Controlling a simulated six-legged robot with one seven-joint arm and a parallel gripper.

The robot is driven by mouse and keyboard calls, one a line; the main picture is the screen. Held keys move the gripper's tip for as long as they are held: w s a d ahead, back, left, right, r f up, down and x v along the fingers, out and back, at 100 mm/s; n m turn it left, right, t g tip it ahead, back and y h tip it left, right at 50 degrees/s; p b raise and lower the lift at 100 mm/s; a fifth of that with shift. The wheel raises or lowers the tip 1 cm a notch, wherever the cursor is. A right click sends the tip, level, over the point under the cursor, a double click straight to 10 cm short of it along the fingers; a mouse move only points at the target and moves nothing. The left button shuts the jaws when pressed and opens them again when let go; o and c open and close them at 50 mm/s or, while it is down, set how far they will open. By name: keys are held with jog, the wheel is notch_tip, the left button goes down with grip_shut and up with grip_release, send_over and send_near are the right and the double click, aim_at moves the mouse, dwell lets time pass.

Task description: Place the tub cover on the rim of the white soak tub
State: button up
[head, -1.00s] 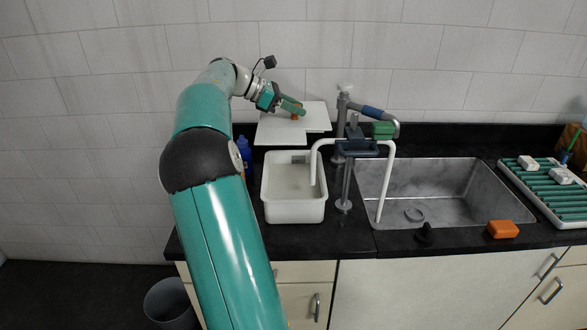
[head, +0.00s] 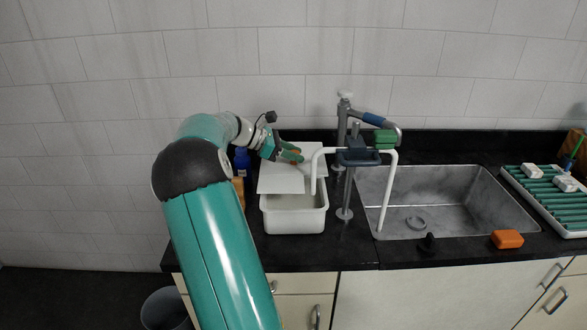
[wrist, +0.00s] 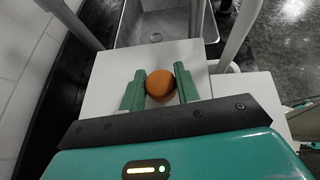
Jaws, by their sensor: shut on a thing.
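The tub cover (head: 280,182) is a flat white plate with a notch at its front right corner and an orange knob (wrist: 160,85). My gripper (head: 296,154) is shut on this knob, with a green finger on each side of it in the wrist view. The cover is over the back part of the white soak tub (head: 294,222) and hides its back rim. The front of the tub's opening shows below the cover's front edge. I cannot tell whether the cover touches the rim. A white pipe (head: 315,168) comes down by the notch into the tub.
The white pipe arches from the tub into the metal sink (head: 440,192), past a stand with a blue-grey clamp (head: 358,157) and a tap (head: 345,115). A blue bottle (head: 242,161) stands left of the tub. An orange sponge (head: 507,239) and black stopper (head: 428,243) lie in front of the sink.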

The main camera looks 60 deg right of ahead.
aim_at(285, 166)
jog(key=shift+d+f, duration=0.1)
jog(key=shift+f, duration=2.65)
jog(key=shift+f, duration=0.2)
jog(key=o, duration=1.1)
